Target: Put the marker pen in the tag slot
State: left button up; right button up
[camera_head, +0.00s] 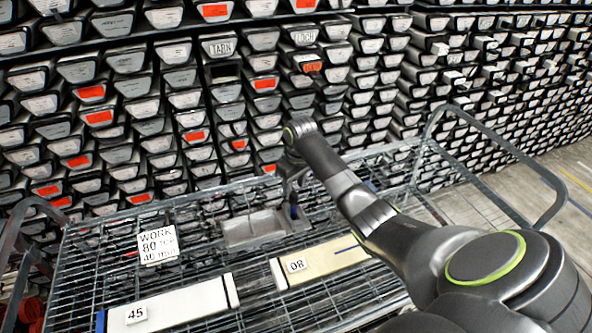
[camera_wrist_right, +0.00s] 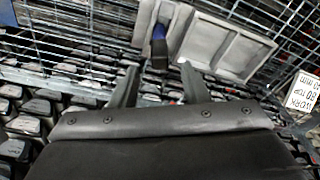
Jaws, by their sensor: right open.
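The marker pen (camera_head: 294,211), blue and dark, is at the right end of a grey tray (camera_head: 240,233) on the wire cart. In the right wrist view the pen (camera_wrist_right: 158,48) sticks up from the tray's narrow end compartment (camera_wrist_right: 172,18), its dark end toward my gripper. Wider shallow compartments (camera_wrist_right: 240,52) lie beside it; I cannot tell which one is the tag slot. My right gripper (camera_head: 290,188) is open above that end of the tray. Its fingers (camera_wrist_right: 158,70) are on either side of the pen's line, with no visible grip. My left gripper is not in view.
Pale core liners labelled 45 (camera_head: 175,307) and 08 (camera_head: 325,262) lie in front of the tray. A WORK card (camera_head: 158,245) is to the left. Cart hoop rails (camera_head: 500,150) rise at the sides. Racks of stacked liners (camera_head: 180,80) fill the back.

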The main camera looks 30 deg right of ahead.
notch_tip(320, 180, up, 8)
jog(key=s+b, duration=0.1)
jog(key=shift+f, duration=0.15)
jog(key=shift+f, duration=0.1)
dwell(0.4)
